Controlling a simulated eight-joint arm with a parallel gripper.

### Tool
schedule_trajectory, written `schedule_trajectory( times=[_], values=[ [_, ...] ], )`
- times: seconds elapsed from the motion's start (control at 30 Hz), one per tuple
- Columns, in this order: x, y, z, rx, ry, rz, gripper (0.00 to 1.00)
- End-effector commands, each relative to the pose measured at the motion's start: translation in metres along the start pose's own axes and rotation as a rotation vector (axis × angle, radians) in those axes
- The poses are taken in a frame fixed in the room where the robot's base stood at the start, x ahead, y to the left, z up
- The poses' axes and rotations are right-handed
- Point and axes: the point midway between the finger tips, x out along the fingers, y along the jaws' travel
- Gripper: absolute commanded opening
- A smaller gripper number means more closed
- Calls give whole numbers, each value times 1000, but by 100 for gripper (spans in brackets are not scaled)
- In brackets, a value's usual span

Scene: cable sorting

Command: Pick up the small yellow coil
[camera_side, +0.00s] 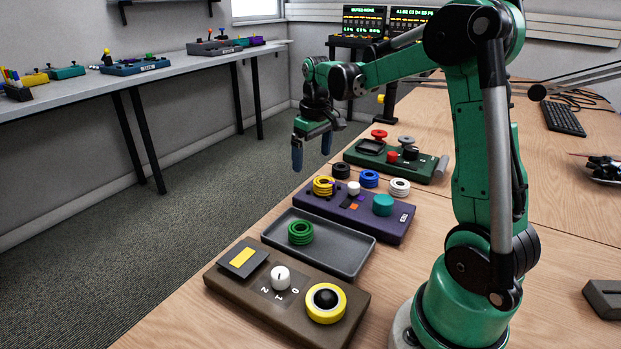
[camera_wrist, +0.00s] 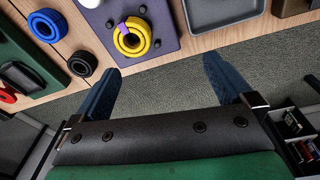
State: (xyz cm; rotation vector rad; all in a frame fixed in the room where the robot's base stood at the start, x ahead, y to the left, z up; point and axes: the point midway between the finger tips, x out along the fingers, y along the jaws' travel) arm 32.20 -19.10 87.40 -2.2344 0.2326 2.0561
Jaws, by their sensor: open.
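The small yellow coil (camera_side: 323,185) lies at the far-left corner of the purple box (camera_side: 398,228) in the side view. It also shows in the wrist view (camera_wrist: 123,44), above and left of centre, with a purple band on it. My gripper (camera_side: 311,150) is open and empty, held in the air above and a little left of the coil in the side view. In the wrist view my gripper's two blue fingers (camera_wrist: 165,82) are spread wide, with only floor between them. The coil is outside the fingers, beyond the left fingertip, and not touched.
A black coil (camera_side: 341,171), a blue coil (camera_side: 369,178) and a white coil (camera_side: 399,187) lie close by. A green coil (camera_side: 300,232) sits in the grey tray (camera_side: 340,254). A brown control box (camera_side: 238,298) is in front, a green box (camera_side: 428,171) behind.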

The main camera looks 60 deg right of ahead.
Motion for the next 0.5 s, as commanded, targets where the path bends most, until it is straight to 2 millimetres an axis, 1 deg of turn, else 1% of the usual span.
schedule_trajectory(
  times=[0.03,0.1,0.2,0.37,0.5],
  values=[
    [8,13,-1,15,-26,-7,100],
    [16,26,-1,23,-55,-18,100],
    [23,36,0,29,-80,-28,100],
    [37,39,1,31,-89,-32,100],
    [57,38,3,31,-88,-31,100]
  ],
)
